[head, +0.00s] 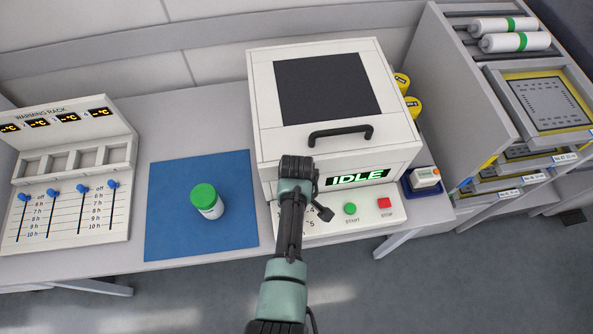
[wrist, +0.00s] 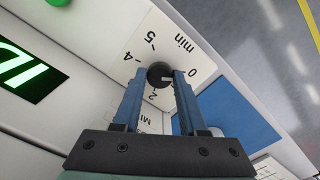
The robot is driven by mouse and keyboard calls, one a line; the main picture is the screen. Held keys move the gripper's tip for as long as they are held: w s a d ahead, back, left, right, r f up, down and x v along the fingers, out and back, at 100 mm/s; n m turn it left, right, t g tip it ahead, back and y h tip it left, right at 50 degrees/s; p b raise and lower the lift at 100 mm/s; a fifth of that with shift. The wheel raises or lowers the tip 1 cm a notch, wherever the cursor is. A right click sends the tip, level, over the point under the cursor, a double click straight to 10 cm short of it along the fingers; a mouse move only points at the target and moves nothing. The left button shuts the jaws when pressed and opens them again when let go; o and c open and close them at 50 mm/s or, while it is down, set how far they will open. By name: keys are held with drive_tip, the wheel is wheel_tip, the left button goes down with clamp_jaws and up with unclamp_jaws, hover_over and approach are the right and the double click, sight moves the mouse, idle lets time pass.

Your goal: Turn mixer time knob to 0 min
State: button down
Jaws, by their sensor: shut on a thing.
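The mixer (head: 345,115) is a white box with a dark window, a black handle and a green IDLE display (head: 358,178). Its black round time knob (wrist: 159,72) shows in the wrist view on a white dial plate with numbers and "min". A small white mark on the knob points right, toward the side of the 0 (wrist: 192,72); whether it lines up exactly I cannot tell. My gripper (wrist: 160,80) has its two blue fingers on either side of the knob, shut on it. In the head view my arm hides the knob and most of the dial.
Green START (head: 350,208) and red STOP (head: 384,203) buttons sit right of the dial. A green-capped jar (head: 207,201) stands on a blue mat (head: 165,225) to the left. A warming rack (head: 70,180) stands further left, a shelved trolley (head: 470,90) at right.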

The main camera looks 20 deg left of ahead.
drive_tip(key=shift+w+r, duration=0.1)
drive_tip(key=shift+c, duration=2.2)
unclamp_jaws()
wheel_tip(320, 180, up, 13)
